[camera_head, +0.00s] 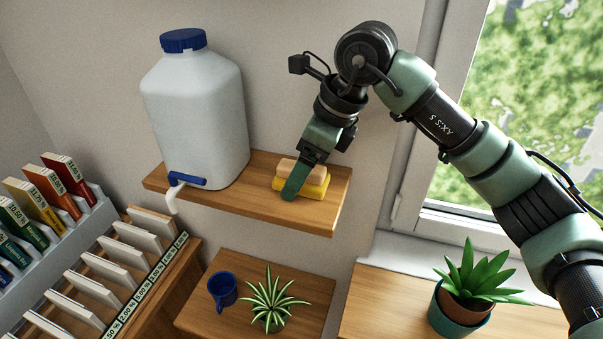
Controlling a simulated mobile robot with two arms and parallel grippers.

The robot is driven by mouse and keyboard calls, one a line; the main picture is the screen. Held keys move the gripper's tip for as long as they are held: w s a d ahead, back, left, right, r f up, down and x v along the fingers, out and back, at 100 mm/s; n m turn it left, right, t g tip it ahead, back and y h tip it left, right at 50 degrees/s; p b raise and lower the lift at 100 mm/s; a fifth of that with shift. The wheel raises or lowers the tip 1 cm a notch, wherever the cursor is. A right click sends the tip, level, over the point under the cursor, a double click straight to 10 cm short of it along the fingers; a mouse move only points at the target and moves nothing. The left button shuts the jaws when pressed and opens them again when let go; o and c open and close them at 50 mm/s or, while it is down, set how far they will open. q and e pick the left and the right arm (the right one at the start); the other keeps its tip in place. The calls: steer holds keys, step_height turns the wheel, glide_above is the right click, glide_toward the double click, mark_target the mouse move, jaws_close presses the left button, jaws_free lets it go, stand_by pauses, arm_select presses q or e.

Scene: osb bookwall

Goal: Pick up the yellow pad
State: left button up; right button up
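The yellow pad (313,190) lies on the wooden wall shelf (245,205), near its right end. A peach-coloured pad (305,168) lies on top of it. My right gripper (296,183) reaches down from above, with a green finger in front of both pads. That finger hides part of their left side. Only one finger shows clearly, so I cannot tell whether the gripper is open, shut or touching a pad. My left gripper is not in view.
A large white canister (197,115) with a blue cap and tap stands left of the pads on the shelf. Below are a blue mug (222,288), a spiky plant (272,298) and a potted plant (470,280). Racks of coloured boxes (50,192) and white slabs (118,250) stand left.

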steer(key=shift+w, duration=0.1)
steer(key=c, duration=1.5)
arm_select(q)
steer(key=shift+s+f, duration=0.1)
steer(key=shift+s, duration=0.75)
arm_select(e)
steer(key=shift+o, duration=0.2)
